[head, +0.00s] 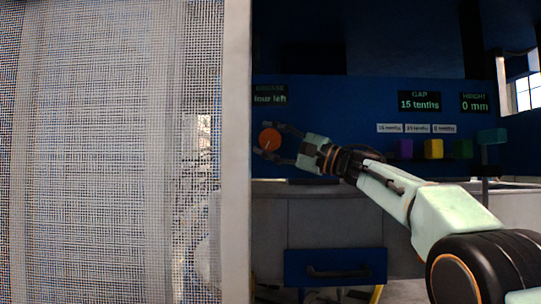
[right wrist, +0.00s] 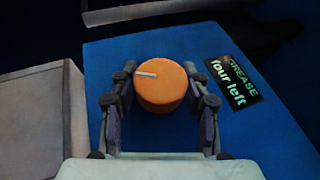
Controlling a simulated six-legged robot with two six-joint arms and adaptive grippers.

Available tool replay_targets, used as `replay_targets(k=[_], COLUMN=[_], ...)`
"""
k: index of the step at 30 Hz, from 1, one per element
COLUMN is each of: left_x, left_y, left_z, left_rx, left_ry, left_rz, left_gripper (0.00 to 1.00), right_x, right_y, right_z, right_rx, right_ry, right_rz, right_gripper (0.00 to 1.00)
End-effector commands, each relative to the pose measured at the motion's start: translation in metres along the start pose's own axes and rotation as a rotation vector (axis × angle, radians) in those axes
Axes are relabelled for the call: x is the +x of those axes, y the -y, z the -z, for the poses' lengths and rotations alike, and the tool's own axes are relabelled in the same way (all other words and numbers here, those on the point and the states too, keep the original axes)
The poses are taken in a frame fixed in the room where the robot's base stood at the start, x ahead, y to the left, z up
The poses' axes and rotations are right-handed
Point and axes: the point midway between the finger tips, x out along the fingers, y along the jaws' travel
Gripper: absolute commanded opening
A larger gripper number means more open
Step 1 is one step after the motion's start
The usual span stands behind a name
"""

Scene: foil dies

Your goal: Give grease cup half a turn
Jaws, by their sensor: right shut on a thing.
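The grease cup is an orange round knob (head: 270,138) on the dark blue panel in the head view. It also shows in the right wrist view as an orange cap (right wrist: 163,92) with a pale pointer line running toward its upper left. My right gripper (head: 268,139) reaches it from the right, and its two fingers (right wrist: 160,108) stand on either side of the cap, shut on it. My left gripper is not in view.
A mesh screen with a pale post (head: 237,150) fills the left. Displays read "15 tenths" (head: 419,105) and "0 mm" (head: 475,106). Purple (head: 405,148), yellow (head: 433,148) and green (head: 463,149) blocks stand right of my gripper. A blue drawer (head: 335,268) is below.

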Motion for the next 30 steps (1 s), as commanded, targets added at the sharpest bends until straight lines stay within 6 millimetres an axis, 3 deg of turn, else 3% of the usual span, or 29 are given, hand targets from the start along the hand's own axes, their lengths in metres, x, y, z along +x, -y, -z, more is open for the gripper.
replay_targets(k=[9,29,30], left_x=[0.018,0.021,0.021], left_y=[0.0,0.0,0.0], left_z=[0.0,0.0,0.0], left_rx=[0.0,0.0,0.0], left_ry=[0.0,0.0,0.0], left_rz=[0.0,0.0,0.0], left_gripper=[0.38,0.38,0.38], right_x=[0.001,0.002,0.002], right_y=[-0.004,-0.001,-0.001], right_z=[-0.001,-0.001,-0.001], right_rx=[0.038,0.05,0.05], right_ry=[0.001,0.0,0.0], right_rz=[0.084,0.113,0.113], right_gripper=[0.16,0.16,0.5])
